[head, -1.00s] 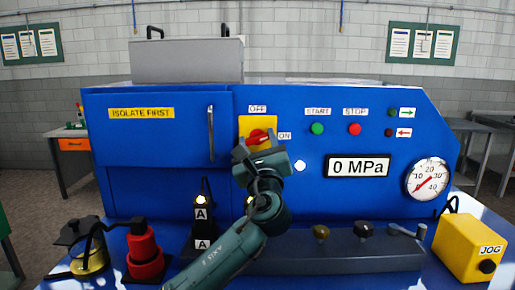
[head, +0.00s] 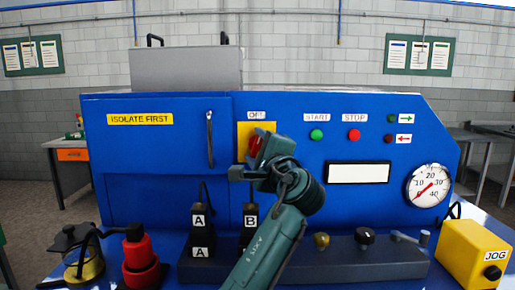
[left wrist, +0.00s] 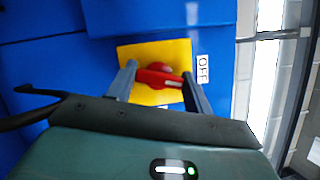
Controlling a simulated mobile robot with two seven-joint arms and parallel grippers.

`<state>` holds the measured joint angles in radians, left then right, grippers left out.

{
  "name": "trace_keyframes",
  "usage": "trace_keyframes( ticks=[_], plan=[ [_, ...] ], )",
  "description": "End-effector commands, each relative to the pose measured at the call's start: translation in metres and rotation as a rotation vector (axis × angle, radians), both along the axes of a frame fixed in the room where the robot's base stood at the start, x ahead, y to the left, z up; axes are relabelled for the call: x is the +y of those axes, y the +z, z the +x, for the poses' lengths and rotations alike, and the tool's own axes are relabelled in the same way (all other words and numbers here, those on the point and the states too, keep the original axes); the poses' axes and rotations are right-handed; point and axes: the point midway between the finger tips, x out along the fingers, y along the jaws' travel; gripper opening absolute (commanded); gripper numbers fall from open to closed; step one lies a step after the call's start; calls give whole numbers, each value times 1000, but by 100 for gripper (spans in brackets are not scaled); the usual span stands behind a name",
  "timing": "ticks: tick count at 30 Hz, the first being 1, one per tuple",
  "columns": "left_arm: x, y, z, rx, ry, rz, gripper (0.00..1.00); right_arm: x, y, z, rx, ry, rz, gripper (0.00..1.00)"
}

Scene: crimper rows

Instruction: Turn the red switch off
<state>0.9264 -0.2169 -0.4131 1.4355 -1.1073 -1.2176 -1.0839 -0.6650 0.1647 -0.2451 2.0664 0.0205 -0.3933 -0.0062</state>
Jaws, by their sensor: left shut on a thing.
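The red switch (head: 256,143) sits on a yellow plate (head: 243,130) on the front of the blue machine, under the OFF label (head: 256,115). My left gripper (head: 259,152) covers part of it and the ON label in the head view. In the left wrist view the red handle (left wrist: 160,77) lies between the two fingers of my left gripper (left wrist: 159,73), which is shut on it. The handle lies crosswise there, one end toward the OFF label (left wrist: 203,69). My right gripper is not in view.
The display (head: 358,172) is blank. A pressure gauge (head: 429,185) is at the right. Black plugs marked A (head: 198,220) and B (head: 250,220), a red part (head: 141,262) and a yellow JOG box (head: 472,254) stand along the front.

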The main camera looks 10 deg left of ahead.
Motion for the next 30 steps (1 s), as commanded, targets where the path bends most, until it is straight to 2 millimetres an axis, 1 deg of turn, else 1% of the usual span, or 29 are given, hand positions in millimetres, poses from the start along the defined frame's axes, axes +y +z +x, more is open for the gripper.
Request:
trace_keyframes(
  ticks=[6,12,21,30],
  plan=[
    [-1,1,0,-30,-1,-163,28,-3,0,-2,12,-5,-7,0],
    [0,0,0,-50,0,-265,28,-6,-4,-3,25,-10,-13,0],
    [0,0,0,-64,0,-332,28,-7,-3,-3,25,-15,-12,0],
    [0,0,0,-66,0,-340,28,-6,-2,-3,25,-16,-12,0]
  ],
)
